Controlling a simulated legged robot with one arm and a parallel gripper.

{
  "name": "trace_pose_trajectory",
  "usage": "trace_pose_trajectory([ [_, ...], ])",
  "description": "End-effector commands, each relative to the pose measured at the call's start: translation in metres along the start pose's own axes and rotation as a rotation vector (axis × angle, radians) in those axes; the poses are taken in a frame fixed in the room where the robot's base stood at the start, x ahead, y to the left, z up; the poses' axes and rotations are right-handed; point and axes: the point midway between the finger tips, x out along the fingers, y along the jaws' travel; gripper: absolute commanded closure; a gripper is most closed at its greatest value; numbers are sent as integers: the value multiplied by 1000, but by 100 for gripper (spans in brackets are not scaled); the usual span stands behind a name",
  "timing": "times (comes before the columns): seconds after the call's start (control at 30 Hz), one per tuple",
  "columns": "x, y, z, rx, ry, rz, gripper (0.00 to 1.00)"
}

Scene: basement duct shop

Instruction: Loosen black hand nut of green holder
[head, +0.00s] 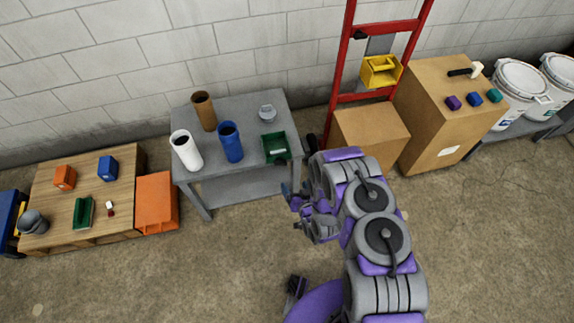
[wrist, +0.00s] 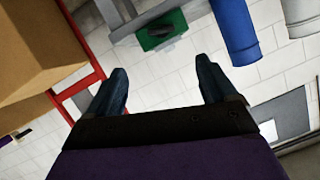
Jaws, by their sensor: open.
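The green holder (head: 275,148) sits on the right part of the grey table in the head view. It also shows at the top of the wrist view (wrist: 172,41), beyond and between my fingers. A dark part (wrist: 160,31) on its face may be the black hand nut, but its shape is unclear. In the head view I cannot make out the nut for sure. My gripper (wrist: 162,78) is open and empty, its two fingers wide apart and clear of the holder. In the head view my gripper (head: 292,207) is in front of the grey table's right side.
A blue cylinder (head: 231,142), white cylinder (head: 186,151), brown cylinder (head: 204,111) and small grey object (head: 267,113) share the grey table (head: 240,107). A red ladder frame (head: 340,75) with a yellow holder (head: 380,71) and cardboard boxes (head: 447,112) stand right. The floor in front is clear.

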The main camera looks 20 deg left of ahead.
Motion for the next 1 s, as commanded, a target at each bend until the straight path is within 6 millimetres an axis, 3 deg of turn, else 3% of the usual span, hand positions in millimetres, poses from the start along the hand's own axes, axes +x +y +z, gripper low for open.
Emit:
trace_pose_trajectory([
  [0.7, 122, 1, 1, 1, 1, -2, 15],
  [1.0, 153, 1, 0, 2, 2, -2, 15],
])
